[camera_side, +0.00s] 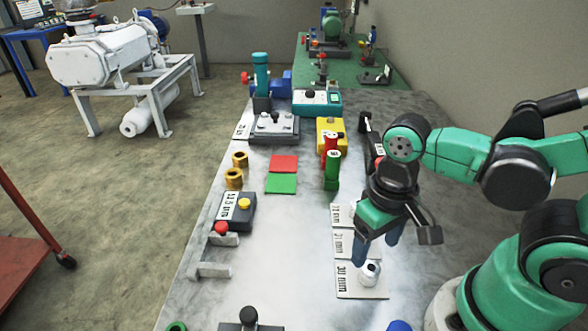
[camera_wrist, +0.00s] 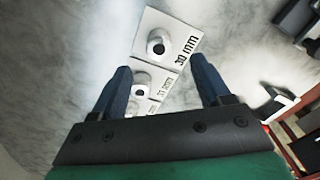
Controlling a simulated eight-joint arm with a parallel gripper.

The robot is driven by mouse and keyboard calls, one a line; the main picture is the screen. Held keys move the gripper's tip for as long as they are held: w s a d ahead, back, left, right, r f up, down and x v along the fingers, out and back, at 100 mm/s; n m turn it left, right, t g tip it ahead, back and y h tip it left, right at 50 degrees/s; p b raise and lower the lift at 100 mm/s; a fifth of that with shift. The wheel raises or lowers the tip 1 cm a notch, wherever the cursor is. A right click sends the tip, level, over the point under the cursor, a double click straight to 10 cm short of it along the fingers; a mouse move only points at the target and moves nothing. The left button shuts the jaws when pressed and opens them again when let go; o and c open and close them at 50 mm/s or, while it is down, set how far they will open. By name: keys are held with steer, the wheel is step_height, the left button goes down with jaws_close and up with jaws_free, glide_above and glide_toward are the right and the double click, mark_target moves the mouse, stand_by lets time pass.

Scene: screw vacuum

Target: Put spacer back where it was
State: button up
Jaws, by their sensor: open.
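Three white cards lie in a row on the grey table, marked 30 mm, 31 mm and 32 mm in the side view. A silver ring-shaped spacer (camera_side: 370,272) sits upright on the 30 mm card (camera_side: 348,290); it also shows in the wrist view (camera_wrist: 158,43). A second spacer (camera_wrist: 141,80) sits on the middle card (camera_side: 345,244), and a third sits on the farther card (camera_side: 340,214), partly hidden. My gripper (camera_side: 378,252) is open and empty, pointing down over the row. In the wrist view the fingertips (camera_wrist: 160,68) flank the cards' line. Exact fingertip height cannot be told.
Red and green squares (camera_side: 283,172) lie mid-table, with red and green cylinders (camera_side: 331,170) standing right of them. A grey box with a yellow knob (camera_side: 240,208) and brass rings (camera_side: 234,178) stand at the left. Bare table (camera_side: 285,255) lies left of the cards.

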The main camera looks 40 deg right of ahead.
mark_target(371, 267)
step_height(371, 267, up, 7)
steer(key=w+d+n+t, duration=0.2)
steer(key=w+d+t, duration=0.1)
steer(key=w+t, duration=0.4)
steer(key=shift+w+d, duration=0.25)
steer(key=shift+w, duration=0.85)
